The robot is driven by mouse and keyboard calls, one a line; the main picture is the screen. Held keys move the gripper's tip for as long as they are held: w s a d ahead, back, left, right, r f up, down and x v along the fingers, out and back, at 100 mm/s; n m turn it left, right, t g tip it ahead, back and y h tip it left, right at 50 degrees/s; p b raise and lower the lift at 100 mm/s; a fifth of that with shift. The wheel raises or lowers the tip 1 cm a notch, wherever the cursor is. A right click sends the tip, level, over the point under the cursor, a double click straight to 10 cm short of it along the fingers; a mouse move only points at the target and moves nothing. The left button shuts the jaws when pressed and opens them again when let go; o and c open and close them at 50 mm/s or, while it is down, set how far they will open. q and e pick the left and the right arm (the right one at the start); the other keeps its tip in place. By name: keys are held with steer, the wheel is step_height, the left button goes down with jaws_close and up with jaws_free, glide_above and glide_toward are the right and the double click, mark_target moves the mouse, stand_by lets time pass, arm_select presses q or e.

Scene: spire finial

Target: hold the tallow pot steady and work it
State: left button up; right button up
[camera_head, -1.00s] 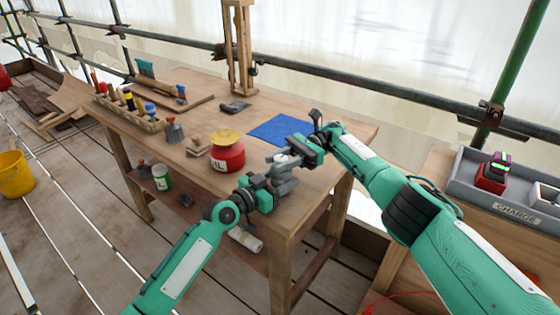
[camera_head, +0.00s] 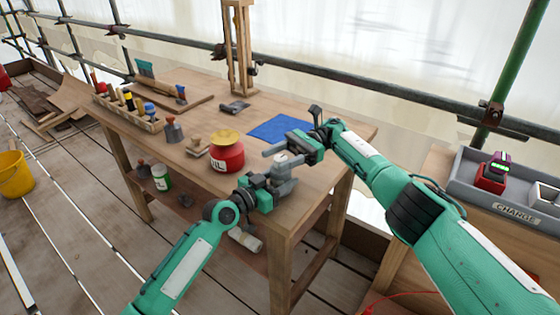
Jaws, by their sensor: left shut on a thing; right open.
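The tallow pot (camera_head: 288,169) looks like a small grey vessel with a pale top, standing near the front right corner of the wooden workbench (camera_head: 310,180). My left gripper (camera_head: 272,188) is shut on its near side. My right gripper (camera_head: 284,148) is open just above and behind the pot's top, its fingers pointing left; it looks empty. The pot's lower near side is partly hidden by my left gripper.
A red pot with a yellow top (camera_head: 227,152) stands close left of the tallow pot. A blue cloth (camera_head: 270,130) lies behind. A tool rack (camera_head: 130,112) is farther left. A grey charging tray (camera_head: 515,211) is on the right.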

mark_target(280, 157)
step_height(280, 157, up, 9)
steer(key=shift+f, duration=0.1)
stand_by(0.5)
